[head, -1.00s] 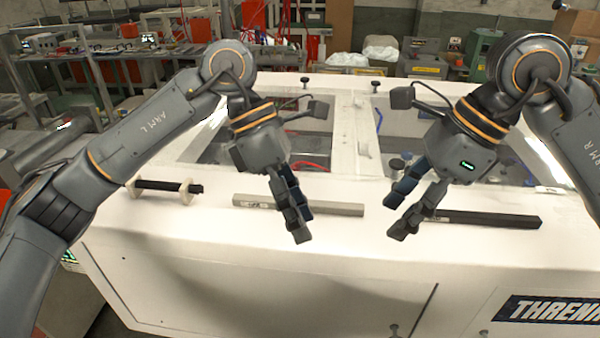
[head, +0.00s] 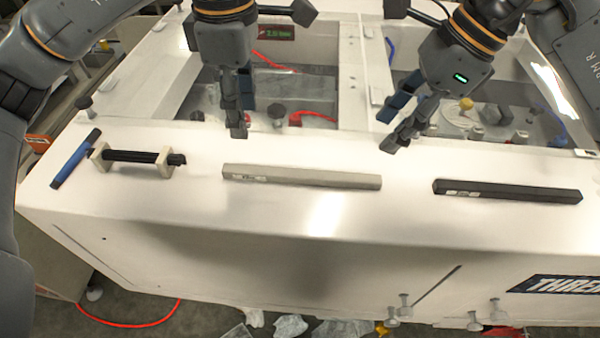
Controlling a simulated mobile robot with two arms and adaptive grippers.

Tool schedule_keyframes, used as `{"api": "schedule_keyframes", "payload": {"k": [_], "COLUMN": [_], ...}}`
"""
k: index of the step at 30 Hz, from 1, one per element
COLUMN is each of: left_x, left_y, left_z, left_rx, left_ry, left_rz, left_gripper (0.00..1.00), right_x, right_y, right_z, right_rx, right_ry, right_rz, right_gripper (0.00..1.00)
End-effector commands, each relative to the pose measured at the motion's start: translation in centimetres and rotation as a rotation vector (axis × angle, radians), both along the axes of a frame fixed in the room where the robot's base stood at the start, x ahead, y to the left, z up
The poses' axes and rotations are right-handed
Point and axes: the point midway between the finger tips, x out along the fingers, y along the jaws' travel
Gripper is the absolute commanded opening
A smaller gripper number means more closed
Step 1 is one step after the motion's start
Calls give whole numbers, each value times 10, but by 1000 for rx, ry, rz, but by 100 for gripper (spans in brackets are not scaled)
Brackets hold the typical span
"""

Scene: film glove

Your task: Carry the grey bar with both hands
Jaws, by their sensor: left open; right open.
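The grey bar (head: 302,178) lies flat along the front ledge of the white machine, near the middle of the head view. My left gripper (head: 238,128) is above and behind the bar's left part, pointing down, empty and apart from it. My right gripper (head: 392,130) is open and empty, above and behind the bar's right end, its fingers angled down to the left. Nothing covers the bar.
A black bar (head: 507,191) lies on the white machine's ledge (head: 405,215) to the right. A black rod on two pale holders (head: 135,157) and a blue-handled tool (head: 75,160) lie to the left. Behind is a recessed bay with knobs.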

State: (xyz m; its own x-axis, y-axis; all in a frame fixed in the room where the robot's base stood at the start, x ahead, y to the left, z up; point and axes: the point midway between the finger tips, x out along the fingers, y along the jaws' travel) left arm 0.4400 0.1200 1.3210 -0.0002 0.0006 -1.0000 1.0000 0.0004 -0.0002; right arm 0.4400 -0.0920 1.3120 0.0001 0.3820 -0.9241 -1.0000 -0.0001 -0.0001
Motion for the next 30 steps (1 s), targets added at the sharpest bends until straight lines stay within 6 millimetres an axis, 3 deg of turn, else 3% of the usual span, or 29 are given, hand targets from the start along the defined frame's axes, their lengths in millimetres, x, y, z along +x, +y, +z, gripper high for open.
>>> {"api": "schedule_keyframes", "payload": {"k": [18,24,30], "left_x": [-1,-1,0], "left_y": [0,0,0], "left_z": [-110,-126,-128], "left_rx": [-1,-2,-1], "left_ry": [4,2,0], "left_rz": [1,0,0], "left_gripper": [47,47,47], "right_x": [-1,0,0], "right_y": [42,48,49], "right_z": [-102,-116,-118], "right_rx": [0,0,0], "right_ry": [3,1,0], "right_rz": [1,0,0], "right_gripper": [47,47,47]}}
